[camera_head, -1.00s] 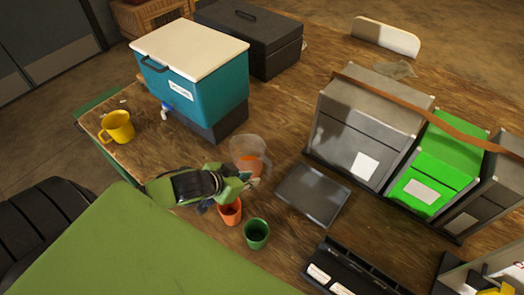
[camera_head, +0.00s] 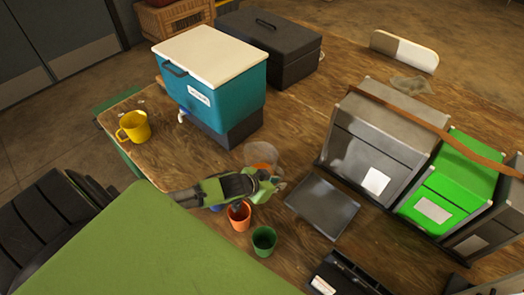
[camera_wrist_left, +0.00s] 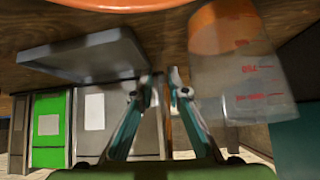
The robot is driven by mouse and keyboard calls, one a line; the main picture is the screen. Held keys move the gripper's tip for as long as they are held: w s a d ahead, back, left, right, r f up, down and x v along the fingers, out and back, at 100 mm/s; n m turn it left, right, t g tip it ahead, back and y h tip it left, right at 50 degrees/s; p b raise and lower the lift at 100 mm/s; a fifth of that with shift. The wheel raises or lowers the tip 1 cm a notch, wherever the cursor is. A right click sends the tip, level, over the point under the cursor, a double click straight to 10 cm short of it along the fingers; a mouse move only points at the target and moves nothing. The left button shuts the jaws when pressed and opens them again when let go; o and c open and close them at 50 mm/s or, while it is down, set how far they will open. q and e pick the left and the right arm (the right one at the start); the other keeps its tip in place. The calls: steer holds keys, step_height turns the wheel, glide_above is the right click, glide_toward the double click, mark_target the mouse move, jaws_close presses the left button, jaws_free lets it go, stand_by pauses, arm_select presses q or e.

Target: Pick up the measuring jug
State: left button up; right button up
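The measuring jug (camera_head: 262,153) is clear with orange in its lower part and stands on the wooden table, partly hidden behind my left gripper. In the left wrist view the jug (camera_wrist_left: 238,72) appears upside down with red markings, to the right of the fingers. My left gripper (camera_head: 277,184) is at the near side of the jug, above the table. In the wrist view its two fingers (camera_wrist_left: 160,80) have a narrow gap between the tips, with nothing held. The jug is beside the fingers, not between them. My right gripper is not in view.
An orange cup (camera_head: 239,217) and a green cup (camera_head: 264,240) stand close to the gripper. A dark flat tray (camera_head: 321,207) lies right of the jug. A teal cooler (camera_head: 214,92) stands behind, a yellow mug (camera_head: 134,127) left, and grey and green bins (camera_head: 447,190) right.

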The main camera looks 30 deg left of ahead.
arm_select(q)
steer(key=shift+x, duration=1.65)
jaws_close()
steer(key=shift+r, duration=0.1)
steer(key=shift+r, duration=0.1)
